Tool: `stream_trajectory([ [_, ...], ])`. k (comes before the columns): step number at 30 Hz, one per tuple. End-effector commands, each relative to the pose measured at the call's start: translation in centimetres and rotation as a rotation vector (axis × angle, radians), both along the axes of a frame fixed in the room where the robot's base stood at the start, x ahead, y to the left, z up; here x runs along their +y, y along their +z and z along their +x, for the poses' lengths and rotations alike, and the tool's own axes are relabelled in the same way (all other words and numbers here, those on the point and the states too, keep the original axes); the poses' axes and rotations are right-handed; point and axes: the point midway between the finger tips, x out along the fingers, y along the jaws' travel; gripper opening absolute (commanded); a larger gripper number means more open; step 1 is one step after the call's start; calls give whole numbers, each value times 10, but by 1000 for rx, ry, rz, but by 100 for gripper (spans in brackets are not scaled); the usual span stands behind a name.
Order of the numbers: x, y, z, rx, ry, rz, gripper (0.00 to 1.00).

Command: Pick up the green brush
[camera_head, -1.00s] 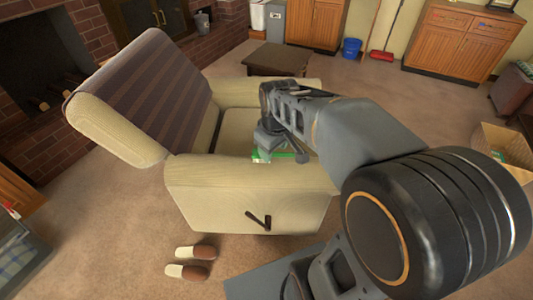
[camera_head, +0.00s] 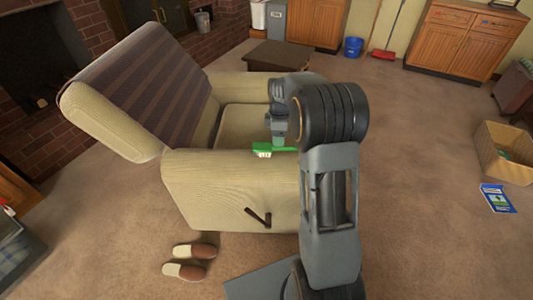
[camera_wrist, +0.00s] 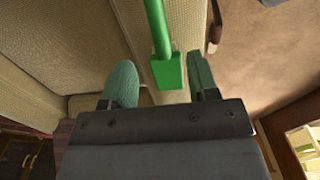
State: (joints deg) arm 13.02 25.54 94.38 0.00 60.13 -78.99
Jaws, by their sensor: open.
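The green brush (camera_head: 261,148) with white bristles lies at the armrest of the beige armchair (camera_head: 225,188); the head view shows its bristle end on the left, and my gripper (camera_head: 279,140) is just above it. In the wrist view the brush (camera_wrist: 159,30) has a long thin green part and a thicker green block at its near end. That block lies between the two green fingers of my gripper (camera_wrist: 161,82), with a gap on each side. The gripper is open. Contact between fingers and brush cannot be told.
A pair of slippers (camera_head: 187,270) lies on the carpet before the armchair. A dark low table (camera_head: 283,57) stands behind it. A cardboard box (camera_head: 497,150) and a blue packet (camera_head: 497,198) are at the right. The carpet between armchair and box is clear.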

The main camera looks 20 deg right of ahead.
Motion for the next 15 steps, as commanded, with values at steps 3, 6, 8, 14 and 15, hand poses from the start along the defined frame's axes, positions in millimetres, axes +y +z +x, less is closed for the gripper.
stream_trajectory([
  [3,0,-10,0,0,0,0,54],
  [6,0,-13,0,-1,0,0,54],
  [8,0,-14,0,-1,0,0,54],
  [14,0,-33,-1,1,-1,0,54],
  [15,1,-39,-1,1,-1,0,54],
])
